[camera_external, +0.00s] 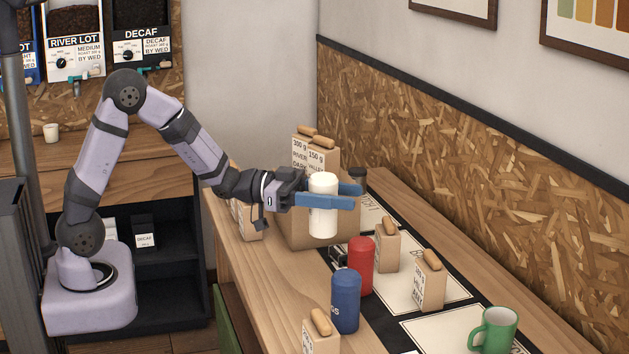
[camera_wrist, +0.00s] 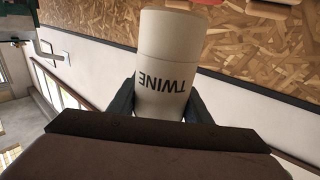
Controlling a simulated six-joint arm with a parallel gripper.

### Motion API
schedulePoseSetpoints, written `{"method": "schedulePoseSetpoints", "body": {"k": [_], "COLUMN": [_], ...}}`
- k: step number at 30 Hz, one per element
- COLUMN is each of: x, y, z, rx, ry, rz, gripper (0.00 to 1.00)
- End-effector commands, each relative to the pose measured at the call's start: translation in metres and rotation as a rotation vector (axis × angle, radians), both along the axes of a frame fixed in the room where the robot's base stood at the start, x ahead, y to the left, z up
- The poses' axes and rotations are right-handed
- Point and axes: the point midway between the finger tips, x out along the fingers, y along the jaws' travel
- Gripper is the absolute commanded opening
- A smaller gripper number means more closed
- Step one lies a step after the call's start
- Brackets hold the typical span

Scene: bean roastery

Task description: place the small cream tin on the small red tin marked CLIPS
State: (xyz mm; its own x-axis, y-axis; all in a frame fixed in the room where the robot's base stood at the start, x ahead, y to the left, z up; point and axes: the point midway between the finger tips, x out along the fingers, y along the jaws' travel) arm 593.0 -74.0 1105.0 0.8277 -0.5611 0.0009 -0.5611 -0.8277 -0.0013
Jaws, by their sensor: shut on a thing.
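The small cream tin (camera_external: 323,216) is between the blue fingers of my gripper (camera_external: 328,200), which is shut on it. It is held upright above the table. In the wrist view the cream tin (camera_wrist: 166,66) fills the middle and reads TWINE, upside down in the picture. A small red tin (camera_external: 361,266) stands on the table below and to the right of the held tin. No marking on the red tin can be read from here. A blue tin (camera_external: 345,301) stands just in front of the red one, with part of a word at its edge.
Paper bags with rolled tops (camera_external: 387,246) (camera_external: 431,280) stand right of the red tin. A larger cardboard box or bag (camera_external: 297,222) is behind my gripper. A green mug (camera_external: 494,330) stands at the right front. Pale printed sheets lie on a dark strip (camera_external: 482,300).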

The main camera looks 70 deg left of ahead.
Motion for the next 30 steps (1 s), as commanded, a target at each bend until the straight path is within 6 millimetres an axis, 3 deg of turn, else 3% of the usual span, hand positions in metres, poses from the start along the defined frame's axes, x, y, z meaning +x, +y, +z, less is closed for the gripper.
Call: {"method": "schedulePoseSetpoints", "body": {"k": [1,5,9,14,23,30], "x": [0.012,0.039,0.063,0.080,0.086,0.086], "y": [-0.016,-0.031,-0.023,-0.014,-0.006,-0.006], "z": [0.021,0.039,0.058,0.079,0.070,0.037], "rx": [0.001,0.000,0.001,0.001,0.000,-0.003], "ry": [-0.004,-0.005,-0.006,-0.004,0.001,0.005], "rz": [-0.031,-0.048,-0.021,0.014,0.046,0.046], "gripper": [0.15,0.15,0.15,0.15,0.15,0.15]}}
